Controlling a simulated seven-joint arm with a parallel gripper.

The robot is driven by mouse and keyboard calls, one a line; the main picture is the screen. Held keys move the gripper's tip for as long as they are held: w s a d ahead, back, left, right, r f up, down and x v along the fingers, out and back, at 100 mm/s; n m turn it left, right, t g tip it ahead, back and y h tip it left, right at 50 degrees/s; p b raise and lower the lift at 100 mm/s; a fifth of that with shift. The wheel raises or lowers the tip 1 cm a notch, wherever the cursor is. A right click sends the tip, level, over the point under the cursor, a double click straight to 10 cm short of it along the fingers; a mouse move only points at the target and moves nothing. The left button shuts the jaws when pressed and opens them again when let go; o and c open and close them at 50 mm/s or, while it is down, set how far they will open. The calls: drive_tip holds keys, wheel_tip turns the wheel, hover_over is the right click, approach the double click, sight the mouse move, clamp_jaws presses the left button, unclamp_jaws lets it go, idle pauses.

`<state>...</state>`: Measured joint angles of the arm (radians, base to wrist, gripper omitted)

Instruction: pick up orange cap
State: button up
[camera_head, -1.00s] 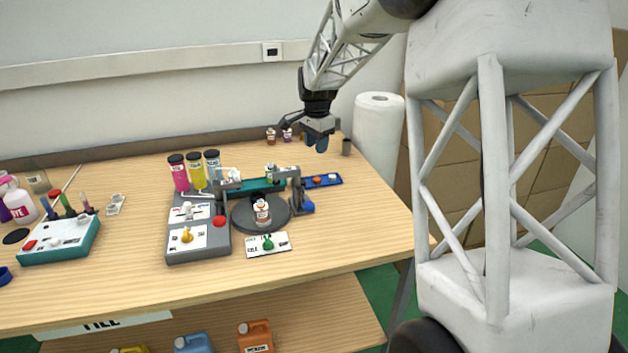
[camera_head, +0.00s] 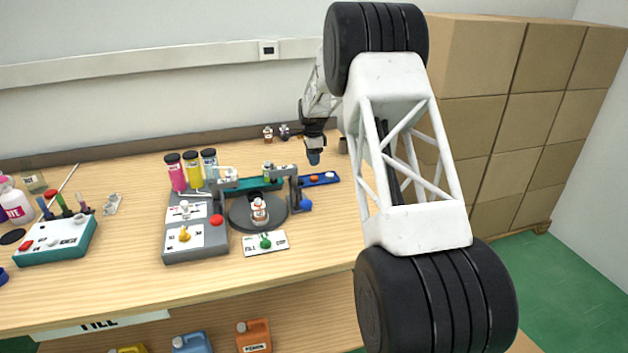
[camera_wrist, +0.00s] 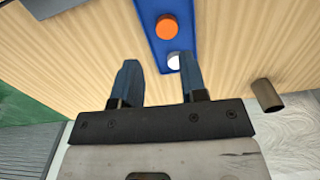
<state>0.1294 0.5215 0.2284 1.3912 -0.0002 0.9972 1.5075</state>
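The orange cap (camera_wrist: 166,27) sits on a blue tray (camera_wrist: 150,12) in the wrist view, with a white cap (camera_wrist: 173,61) beside it. The head view also shows the small orange cap (camera_head: 314,180) on the tray, right of the bottling station. My gripper (camera_wrist: 158,80) has its two blue fingers apart with nothing between them. The orange cap lies beyond the fingertips, roughly ahead of the right finger. In the head view my gripper (camera_head: 314,160) points down above the back right of the table, near the tray.
The grey station (camera_head: 197,235) with its round dark turntable (camera_head: 243,216) and a bottle on it stands left of the tray. A dark cylinder (camera_wrist: 266,95) stands right of my gripper. Bare wood lies around the tray.

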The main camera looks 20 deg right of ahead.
sight(314, 177)
drive_tip(key=shift+w+d+f, duration=0.15)
drive_tip(key=shift+w+f, duration=0.2)
drive_tip(key=shift+f, duration=0.1)
drive_tip(key=shift+f, duration=1.3)
drive_tip(key=shift+d+f, duration=0.2)
drive_tip(key=shift+f, duration=2.4)
drive_tip(key=c, duration=0.6)
drive_tip(key=shift+o, duration=0.2)
